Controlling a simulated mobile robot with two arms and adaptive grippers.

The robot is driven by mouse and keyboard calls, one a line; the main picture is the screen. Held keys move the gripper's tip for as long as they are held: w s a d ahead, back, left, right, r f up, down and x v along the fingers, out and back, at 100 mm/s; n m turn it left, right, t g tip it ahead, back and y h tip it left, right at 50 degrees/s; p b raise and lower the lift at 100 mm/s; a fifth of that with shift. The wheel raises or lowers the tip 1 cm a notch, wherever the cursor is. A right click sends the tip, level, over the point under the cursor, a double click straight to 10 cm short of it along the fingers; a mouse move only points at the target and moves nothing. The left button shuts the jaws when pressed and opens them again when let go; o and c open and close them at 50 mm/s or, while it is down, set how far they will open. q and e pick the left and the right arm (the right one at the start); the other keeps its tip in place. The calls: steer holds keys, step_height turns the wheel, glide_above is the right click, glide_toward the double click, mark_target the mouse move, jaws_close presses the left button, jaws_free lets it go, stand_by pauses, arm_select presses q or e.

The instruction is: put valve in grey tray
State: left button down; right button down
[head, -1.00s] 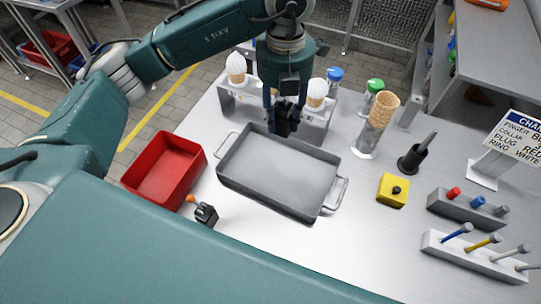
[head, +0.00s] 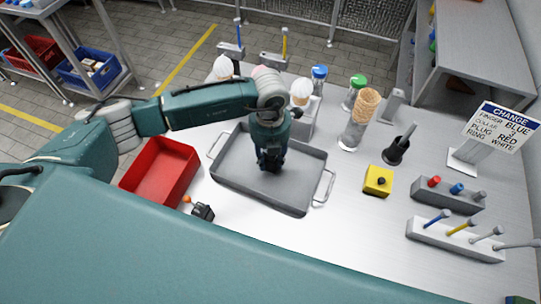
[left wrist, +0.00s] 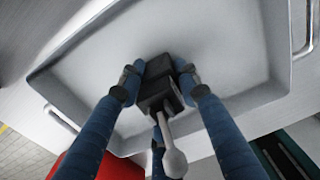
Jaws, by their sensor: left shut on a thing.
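My left gripper (head: 270,160) is over the grey tray (head: 290,205), and its blue fingers point down into it. In the left wrist view the fingers (left wrist: 157,75) are shut on the valve (left wrist: 160,90), a black block with a grey lever ending in a ball. The tray floor (left wrist: 225,45) lies beneath the valve; I cannot tell whether they touch. In the head view the gripper mostly hides the valve. My right gripper is not in view.
A red bin (head: 160,172) stands left of the tray. A small black part with an orange end (head: 203,212) lies in front. Cone holders stand behind, with a clear cylinder holding a cone (head: 357,120) to the right. A yellow block (head: 378,180) and tool racks are further right.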

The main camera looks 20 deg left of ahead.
arm_select(q)
steer(key=shift+f, duration=0.2)
steer(key=c, duration=1.2)
jaws_free()
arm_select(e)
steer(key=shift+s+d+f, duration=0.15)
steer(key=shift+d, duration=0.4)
arm_select(q)
steer(key=shift+r, duration=0.55)
step_height(320, 180, up, 11)
steer(key=b, duration=0.3)
steer(key=shift+r+b, duration=0.15)
steer(key=shift+b, duration=0.15)
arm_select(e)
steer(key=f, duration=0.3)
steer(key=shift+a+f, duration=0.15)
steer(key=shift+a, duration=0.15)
